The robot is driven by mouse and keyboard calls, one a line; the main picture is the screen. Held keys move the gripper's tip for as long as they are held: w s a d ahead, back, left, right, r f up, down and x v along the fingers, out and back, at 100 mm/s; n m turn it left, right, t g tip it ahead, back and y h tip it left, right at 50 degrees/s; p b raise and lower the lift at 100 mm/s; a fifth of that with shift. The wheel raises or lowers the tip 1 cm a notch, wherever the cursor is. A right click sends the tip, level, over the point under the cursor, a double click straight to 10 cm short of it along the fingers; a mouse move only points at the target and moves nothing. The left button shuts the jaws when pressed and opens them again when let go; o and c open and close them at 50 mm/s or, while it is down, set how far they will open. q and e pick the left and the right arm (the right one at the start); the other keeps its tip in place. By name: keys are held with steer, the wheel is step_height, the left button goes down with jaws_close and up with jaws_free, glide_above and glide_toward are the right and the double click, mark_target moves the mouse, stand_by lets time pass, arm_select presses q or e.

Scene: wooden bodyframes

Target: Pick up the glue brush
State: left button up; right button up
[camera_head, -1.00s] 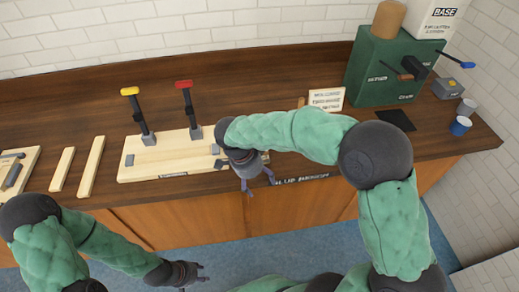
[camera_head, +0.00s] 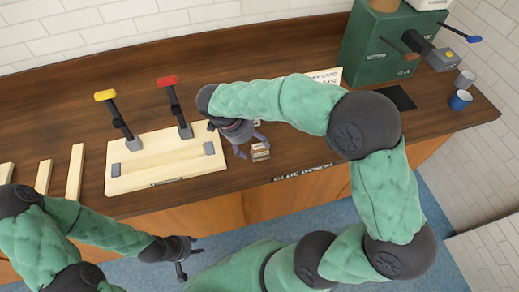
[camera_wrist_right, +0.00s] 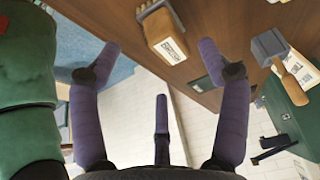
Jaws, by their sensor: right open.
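A small wooden block with a pale label (camera_wrist_right: 168,38) and a grey fitting at one end lies near my right gripper in the right wrist view. It also shows in the head view (camera_head: 260,152) near the counter's front edge. I cannot tell whether this is the glue brush or its holder. A grey-headed tool with a wooden handle (camera_wrist_right: 293,88) is further right in the wrist view. My right gripper (camera_head: 251,146) is open and empty beside the block, its purple fingers spread (camera_wrist_right: 160,53). My left gripper (camera_head: 192,256) is open and empty in front of the counter.
A pale wooden board (camera_head: 160,166) with a yellow-handled (camera_head: 119,120) and a red-handled clamp (camera_head: 177,108) lies left of my right gripper. A green machine (camera_head: 375,55) and a blue cup (camera_head: 460,100) stand right. Wooden strips (camera_head: 75,172) lie left. My right arm hides part of the counter.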

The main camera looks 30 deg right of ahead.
mark_target(259, 148)
steer(key=shift+x, duration=0.8)
steer(key=b+x, duration=0.1)
steer(key=x, duration=0.4)
steer(key=shift+d, duration=0.15)
steer(key=shift+r, duration=0.1)
steer(key=c, duration=1.2)
